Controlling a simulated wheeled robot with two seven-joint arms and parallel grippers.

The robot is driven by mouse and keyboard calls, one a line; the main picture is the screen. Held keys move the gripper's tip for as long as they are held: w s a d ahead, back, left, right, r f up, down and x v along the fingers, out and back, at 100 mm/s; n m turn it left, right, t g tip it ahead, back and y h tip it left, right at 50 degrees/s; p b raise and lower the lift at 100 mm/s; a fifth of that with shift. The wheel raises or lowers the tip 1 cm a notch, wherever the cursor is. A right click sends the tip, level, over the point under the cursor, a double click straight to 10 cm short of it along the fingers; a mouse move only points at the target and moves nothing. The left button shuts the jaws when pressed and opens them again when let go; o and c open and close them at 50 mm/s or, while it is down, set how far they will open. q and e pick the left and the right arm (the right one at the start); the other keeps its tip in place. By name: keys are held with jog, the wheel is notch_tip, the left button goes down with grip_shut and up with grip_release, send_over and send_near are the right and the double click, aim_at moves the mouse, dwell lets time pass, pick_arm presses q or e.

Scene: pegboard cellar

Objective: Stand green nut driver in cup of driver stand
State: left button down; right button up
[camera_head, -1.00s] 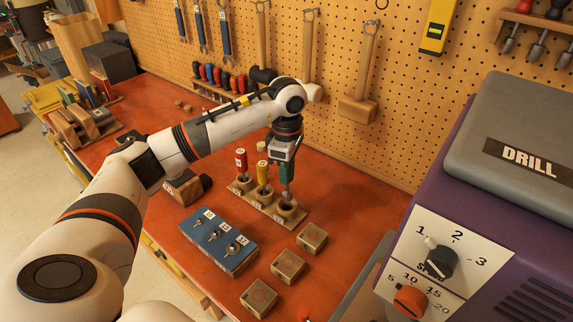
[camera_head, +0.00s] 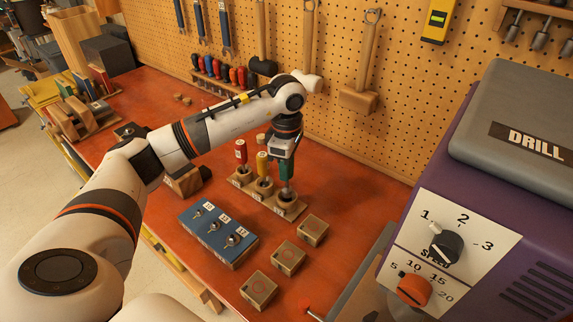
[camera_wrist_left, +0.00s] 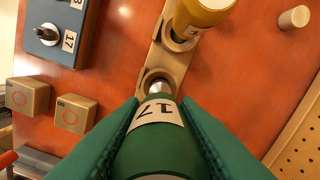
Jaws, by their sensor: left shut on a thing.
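The green nut driver (camera_head: 286,170), labelled 17, is upright in my left gripper (camera_head: 286,162), which is shut on its handle. Its metal shaft points down at the empty-handed end cup of the wooden driver stand (camera_head: 268,203). In the left wrist view the green handle (camera_wrist_left: 155,145) sits between the dark green fingers (camera_wrist_left: 155,125), and the shaft meets the opening of the stand's cup (camera_wrist_left: 158,78). How deep the tip is cannot be told. A red driver (camera_head: 241,151) and a yellow driver (camera_head: 262,163) stand in the other cups. My right gripper is not in view.
A blue box with numbered studs (camera_head: 218,232) lies in front of the stand. Several small wooden blocks (camera_head: 290,255) lie to the right of it. A purple drill machine (camera_head: 440,190) fills the right side. The pegboard (camera_head: 340,140) rises behind.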

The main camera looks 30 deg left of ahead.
pick_arm(q)
jog(key=shift+f+b, duration=0.55)
jog(key=shift+f, duration=0.25)
jog(key=shift+f, duration=0.1)
jog(key=shift+f+b, duration=0.9)
jog(key=shift+f, duration=0.15)
jog(key=c, duration=1)
grip_release()
jog(key=shift+r, duration=0.15)
jog(key=shift+r+p, duration=3.15)
jog(key=shift+r, duration=1.8)
